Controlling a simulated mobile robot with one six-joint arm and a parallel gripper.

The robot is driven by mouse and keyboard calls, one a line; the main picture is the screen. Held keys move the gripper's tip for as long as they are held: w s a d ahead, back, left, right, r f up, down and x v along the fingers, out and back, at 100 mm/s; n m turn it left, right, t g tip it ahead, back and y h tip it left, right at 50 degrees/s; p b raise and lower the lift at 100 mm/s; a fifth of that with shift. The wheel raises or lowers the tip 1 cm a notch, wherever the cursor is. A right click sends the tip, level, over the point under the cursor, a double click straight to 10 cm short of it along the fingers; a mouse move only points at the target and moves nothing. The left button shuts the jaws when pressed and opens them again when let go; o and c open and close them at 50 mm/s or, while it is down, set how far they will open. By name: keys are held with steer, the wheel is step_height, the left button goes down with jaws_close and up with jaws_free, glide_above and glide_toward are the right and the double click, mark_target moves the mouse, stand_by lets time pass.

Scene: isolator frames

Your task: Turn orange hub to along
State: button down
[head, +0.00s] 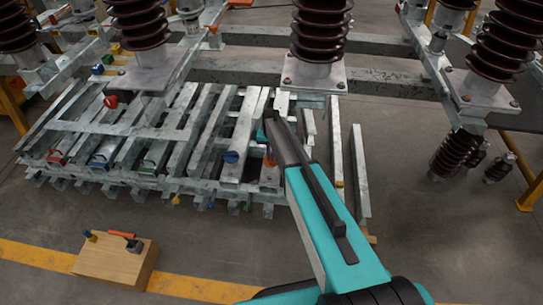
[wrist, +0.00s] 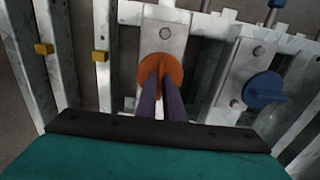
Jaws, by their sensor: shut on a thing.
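The orange hub (wrist: 173,71) is a round disc on a grey metal plate, in the upper middle of the wrist view. My gripper (wrist: 161,80) reaches it from below in that view, its two dark fingers close together and shut on the hub. In the head view a small piece of the orange hub (head: 269,161) shows beside my teal and dark arm, which hides the fingertips.
A blue hub (wrist: 264,90) sits on the neighbouring plate to the right. Yellow blocks (wrist: 44,49) are on the bars to the left. Brown ribbed insulators (head: 322,30) stand behind the metal frames. A wooden box (head: 110,262) with small items is on the floor at the left front.

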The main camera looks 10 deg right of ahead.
steer(key=shift+s+a, duration=0.1)
steer(key=shift+s, duration=0.1)
steer(key=c, duration=1.9)
jaws_free()
steer(key=shift+o, duration=0.2)
steer(key=shift+w, duration=0.1)
step_height(320, 180, up, 14)
